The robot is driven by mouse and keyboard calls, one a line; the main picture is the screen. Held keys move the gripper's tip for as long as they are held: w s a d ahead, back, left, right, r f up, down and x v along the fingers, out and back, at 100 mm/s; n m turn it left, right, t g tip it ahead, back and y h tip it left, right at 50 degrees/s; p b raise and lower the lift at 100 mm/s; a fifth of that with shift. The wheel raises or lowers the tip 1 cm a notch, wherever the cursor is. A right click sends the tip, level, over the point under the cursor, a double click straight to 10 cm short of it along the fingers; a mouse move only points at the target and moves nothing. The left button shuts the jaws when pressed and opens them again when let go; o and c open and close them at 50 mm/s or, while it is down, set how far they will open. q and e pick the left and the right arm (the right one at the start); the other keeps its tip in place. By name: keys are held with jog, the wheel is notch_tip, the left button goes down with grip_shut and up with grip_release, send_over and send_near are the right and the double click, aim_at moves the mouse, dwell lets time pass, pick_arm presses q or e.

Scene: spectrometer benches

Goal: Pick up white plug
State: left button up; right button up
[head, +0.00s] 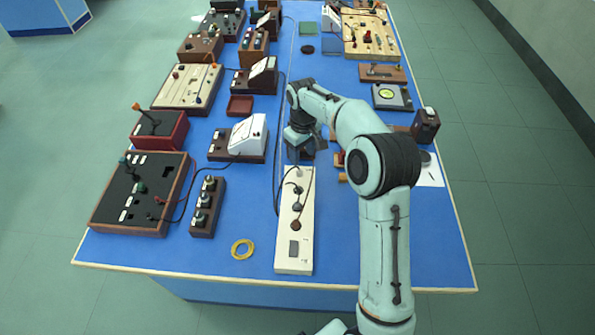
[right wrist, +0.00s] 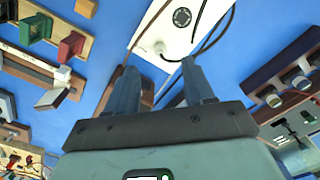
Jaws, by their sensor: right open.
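A long white panel (head: 287,255) lies on the blue table with several dark round fittings along it. A small pale plug (head: 298,173) appears at its far end, with a dark cable close by. In the right wrist view a small whitish piece (right wrist: 160,47), which looks like the plug, sits at the end of the white panel (right wrist: 196,30). My right gripper (head: 305,154) is just beyond that end of the panel, pointing down. In the right wrist view its fingers (right wrist: 158,68) are apart, with the plug ahead of the gap. I cannot tell how far. My left gripper is not in view.
Dark cables run beside the panel's left edge. A yellow ring (head: 242,249) lies left of the panel. A wooden box with knobs (head: 206,208) and a white-faced meter (head: 247,135) stand further left. Small wooden pieces are partly hidden by my right arm. The table's front right is clear.

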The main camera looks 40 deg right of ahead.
aim_at(299, 170)
notch_tip(299, 170, down, 3)
jog(key=shift+w+f, duration=0.2)
jog(key=shift+f, duration=0.8)
jog(key=shift+w+f, duration=0.25)
jog(key=shift+f, duration=0.75)
jog(key=shift+w+f, duration=0.2)
jog(key=shift+f, duration=0.8)
grip_shut()
